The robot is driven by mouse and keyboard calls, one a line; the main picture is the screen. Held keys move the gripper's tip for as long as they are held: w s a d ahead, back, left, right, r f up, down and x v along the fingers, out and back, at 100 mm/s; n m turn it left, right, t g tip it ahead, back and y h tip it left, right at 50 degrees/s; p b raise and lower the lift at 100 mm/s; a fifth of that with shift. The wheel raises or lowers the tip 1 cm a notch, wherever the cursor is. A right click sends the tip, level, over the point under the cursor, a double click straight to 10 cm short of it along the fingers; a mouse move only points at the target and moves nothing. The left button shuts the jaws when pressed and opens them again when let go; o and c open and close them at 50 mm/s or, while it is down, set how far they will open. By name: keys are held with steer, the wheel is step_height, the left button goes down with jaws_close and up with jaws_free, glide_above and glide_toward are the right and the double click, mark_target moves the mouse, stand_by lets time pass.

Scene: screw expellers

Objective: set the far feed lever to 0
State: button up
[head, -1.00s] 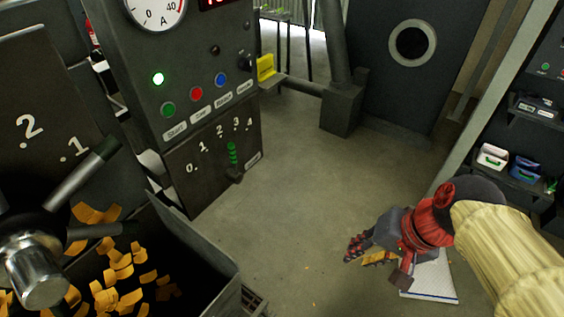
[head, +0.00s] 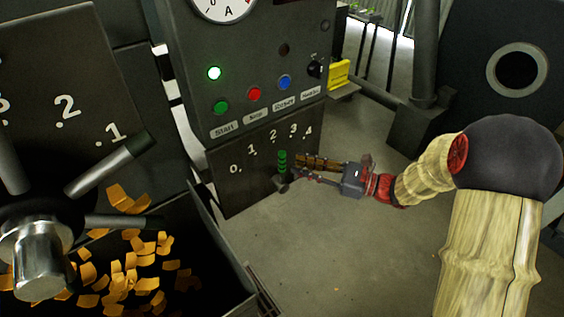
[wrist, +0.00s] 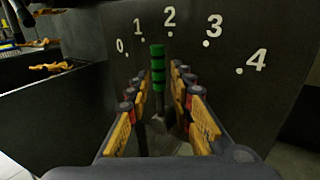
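The feed lever (head: 282,162) has a green ribbed grip and stands about upright on the dark panel, pointing near the 2 mark. A scale from 0 (head: 235,168) to 4 (head: 309,131) arcs above it. My gripper (head: 299,168) is at the lever, coming from the right. In the wrist view the green grip (wrist: 158,70) stands between the two fingers of my gripper (wrist: 160,88). The fingers are open, with orange pads either side of it. I cannot tell whether either finger touches the grip.
Above the scale, the panel carries a green button (head: 221,107), a red button (head: 254,94) and a blue button (head: 285,82). A bin (head: 222,262) with orange pieces and a large handwheel (head: 40,258) stand at the left. The floor (head: 360,250) under my arm is clear.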

mark_target(282, 162)
steer(key=shift+b+x, duration=0.9)
steer(key=shift+x, duration=2.3)
steer(key=shift+s, duration=0.1)
steer(key=shift+c, duration=1)
steer(key=c, duration=0.4)
